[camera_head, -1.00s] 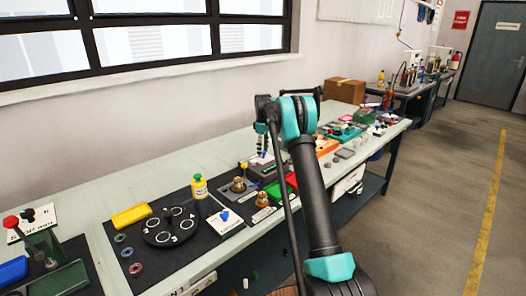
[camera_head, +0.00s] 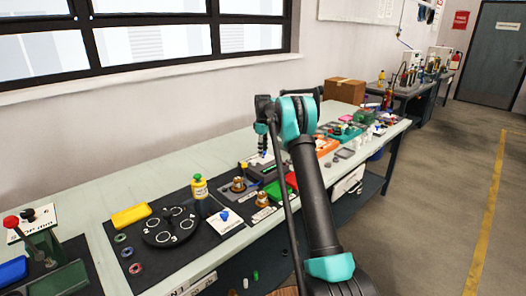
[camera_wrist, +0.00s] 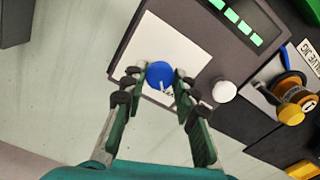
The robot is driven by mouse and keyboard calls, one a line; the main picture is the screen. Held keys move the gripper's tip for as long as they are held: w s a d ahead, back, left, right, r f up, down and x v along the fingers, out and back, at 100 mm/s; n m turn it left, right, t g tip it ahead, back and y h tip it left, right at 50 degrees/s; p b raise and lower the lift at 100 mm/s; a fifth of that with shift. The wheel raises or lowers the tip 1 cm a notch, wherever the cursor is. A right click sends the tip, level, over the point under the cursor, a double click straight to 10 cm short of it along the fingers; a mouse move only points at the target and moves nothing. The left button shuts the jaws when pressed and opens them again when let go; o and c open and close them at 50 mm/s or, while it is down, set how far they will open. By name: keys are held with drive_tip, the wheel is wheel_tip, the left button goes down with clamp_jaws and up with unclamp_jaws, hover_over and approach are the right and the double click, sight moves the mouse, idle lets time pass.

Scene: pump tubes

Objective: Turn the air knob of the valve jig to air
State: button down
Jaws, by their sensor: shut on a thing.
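In the wrist view, a round blue knob (camera_wrist: 159,74) stands on a white plate (camera_wrist: 150,45) on a dark box (camera_wrist: 207,20). My gripper (camera_wrist: 158,80) has its fingertips closed on either side of this knob. Small dark marks beside the knob are too small to read. In the head view, my gripper (camera_head: 263,150) points down over the back of the bench, and the knob is hard to make out there. A white label (camera_wrist: 311,53) at the right of the wrist view appears to read "VALVE JIG", next to a brass fitting (camera_wrist: 290,88).
A white knob (camera_wrist: 224,91) stands close right of my fingers, and green display bars (camera_wrist: 240,22) lie above. The bench's back strip is clear.

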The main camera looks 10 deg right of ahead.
drive_tip(key=shift+m, duration=0.3)
drive_tip(key=m, duration=0.3)
drive_tip(key=shift+m, duration=0.4)
drive_tip(key=m, duration=0.9)
drive_tip(key=shift+m, duration=2)
drive_tip(key=c, duration=1.2)
unclamp_jaws()
drive_tip(key=shift+o, duration=0.2)
